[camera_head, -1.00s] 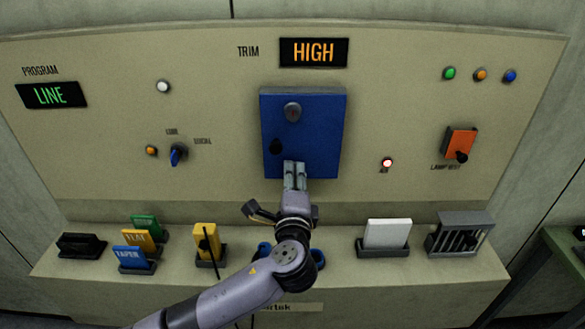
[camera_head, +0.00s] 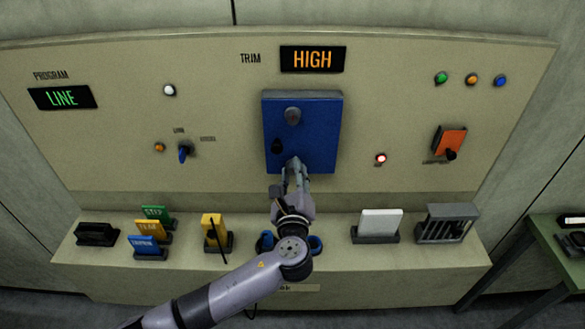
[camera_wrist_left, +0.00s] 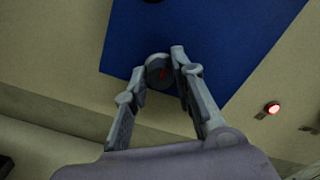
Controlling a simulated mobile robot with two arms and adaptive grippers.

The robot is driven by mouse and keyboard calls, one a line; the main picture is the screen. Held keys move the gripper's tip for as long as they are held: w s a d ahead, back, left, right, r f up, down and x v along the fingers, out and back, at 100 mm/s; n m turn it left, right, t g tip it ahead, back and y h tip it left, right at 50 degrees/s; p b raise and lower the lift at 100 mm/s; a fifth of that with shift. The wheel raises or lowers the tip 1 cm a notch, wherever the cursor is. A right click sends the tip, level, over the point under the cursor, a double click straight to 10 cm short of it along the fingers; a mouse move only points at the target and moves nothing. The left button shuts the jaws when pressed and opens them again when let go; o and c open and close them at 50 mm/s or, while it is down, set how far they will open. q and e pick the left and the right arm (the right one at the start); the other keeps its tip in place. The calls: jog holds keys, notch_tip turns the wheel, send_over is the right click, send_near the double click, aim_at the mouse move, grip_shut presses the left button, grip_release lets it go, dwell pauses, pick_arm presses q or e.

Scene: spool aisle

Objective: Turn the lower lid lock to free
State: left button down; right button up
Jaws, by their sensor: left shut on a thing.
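The blue lid (camera_head: 318,132) is on the tan console panel. Its upper round grey lock (camera_head: 292,115) shows clear of my arm. The lower lid lock (camera_wrist_left: 157,70) is a round grey knob with a red mark, near the lid's lower edge in the left wrist view. My left gripper (camera_head: 294,165) is at the lower part of the lid, and its fingers are shut on the lower lock, one on each side. In the head view my fingers hide this lock. My right gripper is not in view.
A black knob (camera_head: 277,146) sits on the lid's left part. A lit red lamp (camera_head: 381,159) is right of the lid. The ledge below holds coloured cards, a white card (camera_head: 381,222) and a grey rack (camera_head: 446,223). A green table (camera_head: 560,240) stands at right.

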pick_arm(q)
jog(key=shift+m, duration=0.3)
jog(key=c, duration=1.3)
grip_release()
jog(key=shift+c, duration=0.2)
jog(key=s, duration=1.2)
